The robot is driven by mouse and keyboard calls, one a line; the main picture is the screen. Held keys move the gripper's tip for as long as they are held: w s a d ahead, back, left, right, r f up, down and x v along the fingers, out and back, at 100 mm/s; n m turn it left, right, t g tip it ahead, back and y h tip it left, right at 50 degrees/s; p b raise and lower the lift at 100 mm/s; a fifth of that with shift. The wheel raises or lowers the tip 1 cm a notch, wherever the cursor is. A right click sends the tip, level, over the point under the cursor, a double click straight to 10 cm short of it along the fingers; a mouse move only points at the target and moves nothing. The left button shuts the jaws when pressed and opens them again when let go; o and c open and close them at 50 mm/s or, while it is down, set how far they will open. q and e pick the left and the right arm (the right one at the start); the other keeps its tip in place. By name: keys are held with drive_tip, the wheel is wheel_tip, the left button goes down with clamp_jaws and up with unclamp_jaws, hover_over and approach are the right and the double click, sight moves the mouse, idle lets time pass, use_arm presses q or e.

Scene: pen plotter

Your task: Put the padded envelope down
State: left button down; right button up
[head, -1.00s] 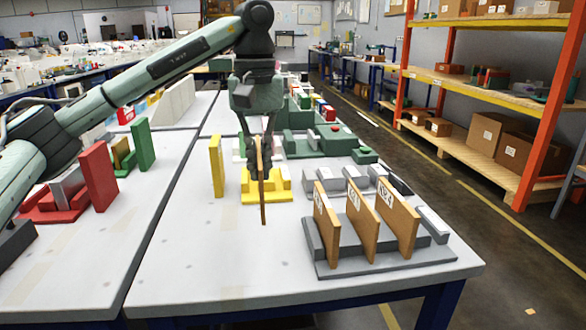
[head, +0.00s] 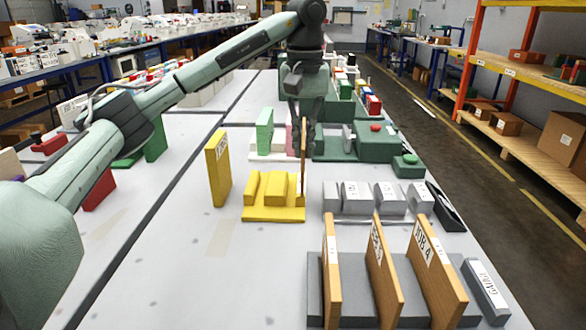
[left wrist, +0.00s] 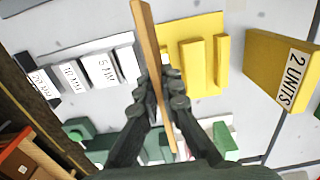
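The padded envelope (head: 304,165) is a thin brown slab seen nearly edge-on. My left gripper (head: 301,150) is shut on it and holds it upright beside the right back part of a yellow stepped block. Whether its lower edge touches anything cannot be told. In the left wrist view the envelope (left wrist: 148,45) runs between the two fingers of my left gripper (left wrist: 163,90), close to the yellow block (left wrist: 198,55). My right gripper is not in view.
A grey rack (head: 357,290) with upright brown panels, one marked JOB 4, stands at the front right. Grey labelled blocks (head: 358,198) sit behind it. A yellow upright plate (head: 217,168) stands left of the yellow block. Green blocks (head: 352,147) lie beyond. The front-left tabletop is clear.

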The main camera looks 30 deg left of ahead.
use_arm(q)
drive_tip(key=w+a+f, duration=0.1)
drive_tip(key=f, duration=0.1)
drive_tip(key=w+a+f, duration=0.1)
drive_tip(key=a+f, duration=0.1)
drive_tip(key=w+a+f, duration=0.1)
drive_tip(key=a+f, duration=0.1)
drive_tip(key=f, duration=0.1)
drive_tip(key=shift+f, duration=0.3)
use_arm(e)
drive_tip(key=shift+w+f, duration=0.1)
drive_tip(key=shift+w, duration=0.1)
use_arm(q)
drive_tip(key=shift+f, duration=0.15)
drive_tip(key=c, duration=1.7)
unclamp_jaws()
drive_tip(key=shift+c, duration=0.2)
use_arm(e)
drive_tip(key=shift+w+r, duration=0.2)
